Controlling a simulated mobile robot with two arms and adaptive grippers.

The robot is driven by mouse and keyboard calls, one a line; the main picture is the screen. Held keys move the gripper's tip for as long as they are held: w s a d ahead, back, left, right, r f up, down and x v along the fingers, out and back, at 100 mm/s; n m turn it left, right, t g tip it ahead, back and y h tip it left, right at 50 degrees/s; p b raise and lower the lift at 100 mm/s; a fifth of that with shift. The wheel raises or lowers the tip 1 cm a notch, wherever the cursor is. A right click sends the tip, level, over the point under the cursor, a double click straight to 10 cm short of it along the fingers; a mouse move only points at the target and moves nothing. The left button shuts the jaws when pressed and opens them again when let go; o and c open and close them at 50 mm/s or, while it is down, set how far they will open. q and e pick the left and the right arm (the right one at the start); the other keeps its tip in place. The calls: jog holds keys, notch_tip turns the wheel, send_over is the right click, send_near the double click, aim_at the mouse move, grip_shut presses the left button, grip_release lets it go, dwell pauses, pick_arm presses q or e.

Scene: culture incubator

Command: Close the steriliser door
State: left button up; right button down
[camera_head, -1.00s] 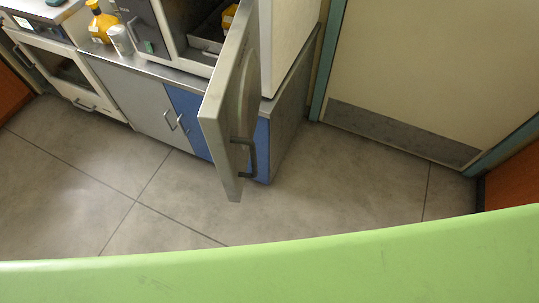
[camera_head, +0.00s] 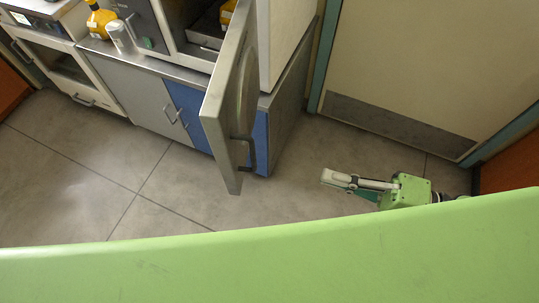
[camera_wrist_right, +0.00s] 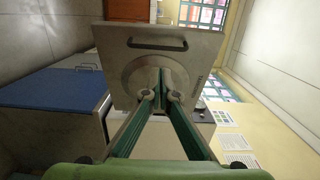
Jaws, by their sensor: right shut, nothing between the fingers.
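The steriliser door (camera_head: 222,118) stands wide open in the head view, swung out from the steriliser (camera_head: 148,24) over the floor. Its dark bar handle (camera_head: 248,155) is near the door's lower free end. My right gripper (camera_head: 326,177) is to the right of the door, apart from it, with its fingers shut and empty and pointing left. In the right wrist view, the door's inner or outer face (camera_wrist_right: 125,65) and a handle (camera_wrist_right: 157,43) lie beyond the fingertips (camera_wrist_right: 161,77). My left gripper is not in view.
The steriliser stands on a counter with grey and blue cupboards (camera_head: 190,110). A yellow bottle (camera_head: 99,20) and a metal cup (camera_head: 118,36) stand to its left. A closed room door (camera_head: 420,70) is at the right. The floor (camera_head: 170,205) around the open door is clear.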

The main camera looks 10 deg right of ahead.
jog(key=p+x, duration=0.4)
jog(key=x, duration=0.9)
jog(key=shift+w+a+f, duration=0.15)
jog(key=shift+f, duration=0.05)
